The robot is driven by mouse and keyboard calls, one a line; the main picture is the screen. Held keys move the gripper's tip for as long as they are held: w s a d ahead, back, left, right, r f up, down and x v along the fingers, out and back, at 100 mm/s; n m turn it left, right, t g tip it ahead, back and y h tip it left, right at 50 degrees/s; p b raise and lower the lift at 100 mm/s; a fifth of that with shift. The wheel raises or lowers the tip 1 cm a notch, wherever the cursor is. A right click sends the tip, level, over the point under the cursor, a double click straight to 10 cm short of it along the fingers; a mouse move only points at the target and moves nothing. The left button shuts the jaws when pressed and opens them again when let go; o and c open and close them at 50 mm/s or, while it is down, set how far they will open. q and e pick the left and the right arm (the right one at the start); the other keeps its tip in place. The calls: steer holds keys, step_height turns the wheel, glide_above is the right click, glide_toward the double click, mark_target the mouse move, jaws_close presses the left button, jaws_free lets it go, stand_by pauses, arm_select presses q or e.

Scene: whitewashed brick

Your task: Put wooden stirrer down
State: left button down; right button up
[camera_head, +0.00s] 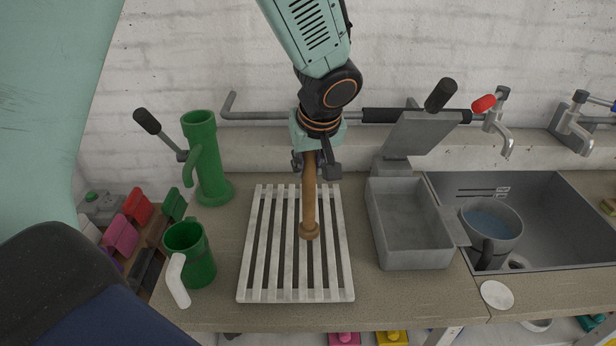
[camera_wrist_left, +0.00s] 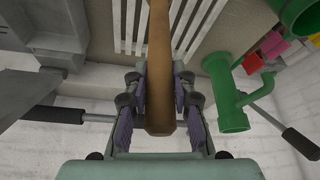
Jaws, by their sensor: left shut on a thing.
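The wooden stirrer (camera_head: 310,200) is a brown rod with a wider round foot at its lower end. It stands about upright over the white slatted rack (camera_head: 345,290). My left gripper (camera_head: 317,165) is shut on its upper part. In the left wrist view the stirrer (camera_wrist_left: 160,60) runs between the fingers of my left gripper (camera_wrist_left: 160,85), with the slats of the rack (camera_wrist_left: 128,25) beyond it. The foot shows against the middle slats. I cannot tell whether it touches them. My right gripper is not in view.
A green pitcher (camera_head: 197,255) and a green pump-like cylinder (camera_head: 203,150) stand left of the rack. A grey metal basin (camera_head: 410,235) with a raised lid is close on the right. The sink (camera_head: 560,215) holds a grey jug (camera_head: 490,222). A horizontal bar (camera_head: 280,116) runs behind.

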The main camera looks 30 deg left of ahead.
mark_target(309, 177)
arm_select(q)
step_height(309, 177, down, 3)
steer(key=shift+w+d+r, duration=0.1)
steer(key=shift+w+d, duration=0.05)
steer(key=shift+b, duration=0.4)
steer(key=c, duration=1.1)
jaws_free()
steer(key=shift+s, duration=0.2)
